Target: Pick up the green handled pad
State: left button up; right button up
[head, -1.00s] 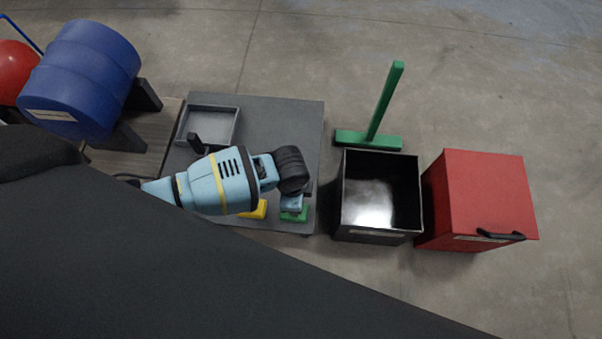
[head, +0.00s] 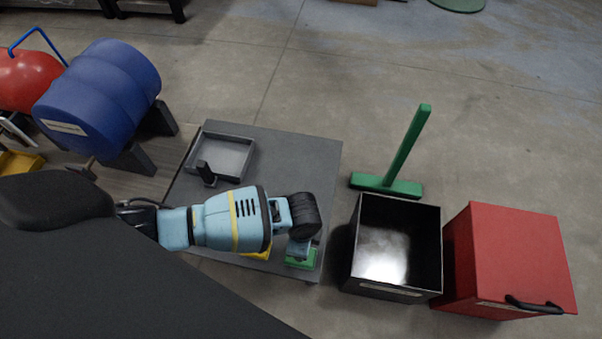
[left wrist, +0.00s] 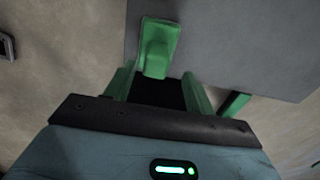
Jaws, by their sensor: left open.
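The green handled pad (head: 302,263) lies near the front right corner of the dark grey table (head: 290,150), partly hidden by my left gripper. In the left wrist view the green pad (left wrist: 160,45), with its raised handle, shows just beyond the fingertips. My left gripper (head: 300,250) is above the pad in the head view. Its two fingers (left wrist: 157,85) are apart, with nothing seen held between them. I cannot tell whether they touch the pad. My right gripper is not in view.
A yellow piece (head: 258,253) lies left of the pad, partly behind my arm. A grey tray (head: 243,178) is at the table's back left. A black open bin (head: 365,225), red box (head: 510,255) and green T-shaped piece (head: 405,155) stand to the right. A blue drum (head: 100,95) is left.

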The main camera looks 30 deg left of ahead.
aim_at(309, 264)
pick_arm(q)
jog(key=f+b, duration=0.2)
jog(key=f, duration=0.2)
jog(key=shift+s+f+b, duration=0.2)
jog(key=shift+s+b, duration=0.1)
jog(key=shift+b, duration=0.1)
jog(key=shift+f, duration=0.4)
jog(key=shift+r, duration=0.1)
jog(key=c, duration=1.1)
